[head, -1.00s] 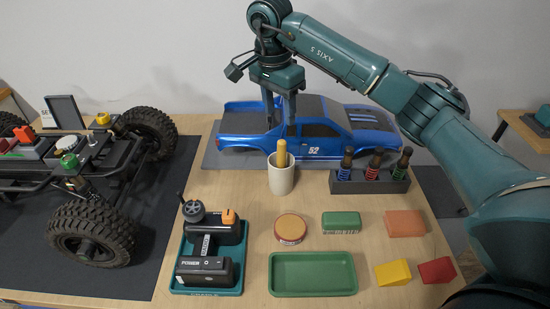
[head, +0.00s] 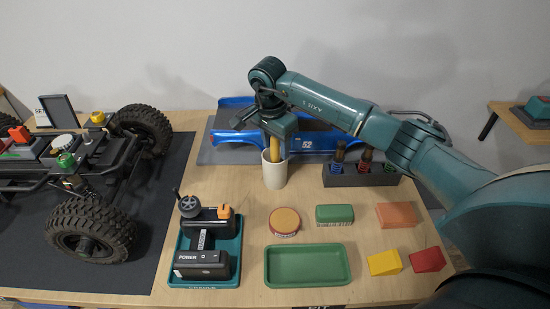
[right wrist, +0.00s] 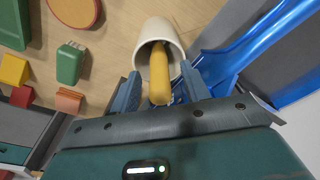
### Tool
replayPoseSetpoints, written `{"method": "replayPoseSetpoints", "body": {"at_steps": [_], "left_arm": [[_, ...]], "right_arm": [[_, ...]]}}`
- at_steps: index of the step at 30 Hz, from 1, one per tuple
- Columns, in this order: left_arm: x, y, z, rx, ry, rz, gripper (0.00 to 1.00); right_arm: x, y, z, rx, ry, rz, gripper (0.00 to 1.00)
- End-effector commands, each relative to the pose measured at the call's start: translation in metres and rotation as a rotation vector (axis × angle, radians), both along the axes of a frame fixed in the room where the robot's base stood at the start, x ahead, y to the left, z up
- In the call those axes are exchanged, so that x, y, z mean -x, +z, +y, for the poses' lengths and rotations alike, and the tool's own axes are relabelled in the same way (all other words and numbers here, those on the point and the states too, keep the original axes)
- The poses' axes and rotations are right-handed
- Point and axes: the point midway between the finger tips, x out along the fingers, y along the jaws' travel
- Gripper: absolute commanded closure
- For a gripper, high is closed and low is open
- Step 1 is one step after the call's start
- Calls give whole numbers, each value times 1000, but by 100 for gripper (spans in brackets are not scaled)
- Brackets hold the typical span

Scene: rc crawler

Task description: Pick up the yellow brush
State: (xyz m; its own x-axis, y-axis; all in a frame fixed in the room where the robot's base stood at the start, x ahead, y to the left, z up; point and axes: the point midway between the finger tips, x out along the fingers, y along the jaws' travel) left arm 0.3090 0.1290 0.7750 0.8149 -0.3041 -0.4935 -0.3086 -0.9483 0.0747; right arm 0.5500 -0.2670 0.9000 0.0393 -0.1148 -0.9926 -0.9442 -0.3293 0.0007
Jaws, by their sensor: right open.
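The yellow brush (head: 274,150) stands handle up in a cream cup (head: 274,175). In the right wrist view the brush's yellow handle (right wrist: 160,70) sticks out of the cup (right wrist: 158,30) toward the camera. My right gripper (head: 275,148) is open, pointing down over the cup. Its two blue-grey fingers (right wrist: 158,85) lie on either side of the handle, with a gap on each side. The bristle end is hidden inside the cup. My left gripper is not in view.
A blue truck body (head: 310,138) lies behind the cup. A green tray (head: 307,280), a round tin (head: 285,221), a green block (head: 335,214) and a controller on a teal cradle (head: 235,265) lie in front. The crawler chassis is left.

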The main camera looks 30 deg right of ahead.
Motion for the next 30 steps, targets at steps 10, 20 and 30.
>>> {"method": "replayPoseSetpoints", "body": {"at_steps": [10, 20, 30], "left_arm": [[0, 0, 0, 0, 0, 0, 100], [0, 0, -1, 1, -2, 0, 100], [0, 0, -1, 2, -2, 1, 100]], "right_arm": [[0, 0, 0, -1, 0, -1, 70], [0, 1, 0, -1, 0, -1, 97], [0, 2, 0, -2, 0, -2, 100]]}}
